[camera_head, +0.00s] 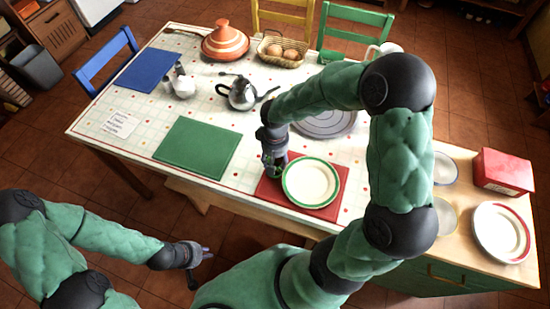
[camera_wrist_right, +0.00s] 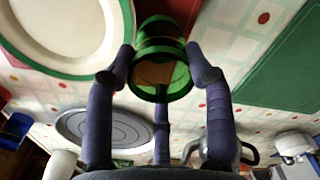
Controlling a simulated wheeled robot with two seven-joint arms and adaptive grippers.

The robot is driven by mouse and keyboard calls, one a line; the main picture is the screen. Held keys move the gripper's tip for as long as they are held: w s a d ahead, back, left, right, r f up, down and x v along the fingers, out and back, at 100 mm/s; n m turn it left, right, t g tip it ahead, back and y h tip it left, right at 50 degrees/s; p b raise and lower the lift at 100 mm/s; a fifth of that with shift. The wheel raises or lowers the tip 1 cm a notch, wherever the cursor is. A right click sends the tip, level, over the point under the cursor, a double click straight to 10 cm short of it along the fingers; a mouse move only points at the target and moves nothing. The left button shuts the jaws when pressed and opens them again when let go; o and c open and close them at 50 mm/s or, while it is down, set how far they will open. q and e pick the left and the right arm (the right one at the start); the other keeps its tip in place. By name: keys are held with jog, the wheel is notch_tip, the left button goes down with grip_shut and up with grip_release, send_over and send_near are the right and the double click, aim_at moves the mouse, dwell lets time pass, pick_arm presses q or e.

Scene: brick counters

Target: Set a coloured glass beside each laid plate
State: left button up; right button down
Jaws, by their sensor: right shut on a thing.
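A green-rimmed white plate (camera_head: 311,183) lies on a red placemat (camera_head: 325,213) at the near right of the table. My right gripper (camera_head: 274,168) is shut on a green glass (camera_wrist_right: 160,62), just left of the plate. In the right wrist view its fingers (camera_wrist_right: 162,85) close around the glass, and the plate (camera_wrist_right: 65,30) is beside it. I cannot tell whether the glass touches the table. A green placemat (camera_head: 198,147) and a blue placemat (camera_head: 147,69) are bare. My left gripper (camera_head: 203,268) is open and empty, off the table's near side.
A teapot (camera_head: 241,93), a white pot (camera_head: 181,84), a tagine (camera_head: 225,42) and an egg basket (camera_head: 283,52) stand on the table. A grey oval tray (camera_wrist_right: 115,132) lies behind the plate. The right counter holds a red box (camera_head: 503,172) and a red-rimmed plate (camera_head: 500,232).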

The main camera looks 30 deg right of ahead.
jog(key=shift+f+b, duration=0.4)
jog(key=shift+f, duration=0.1)
jog(key=shift+c, duration=1.9)
grip_release()
jog(key=shift+r, duration=0.15)
notch_tip(320, 180, up, 12)
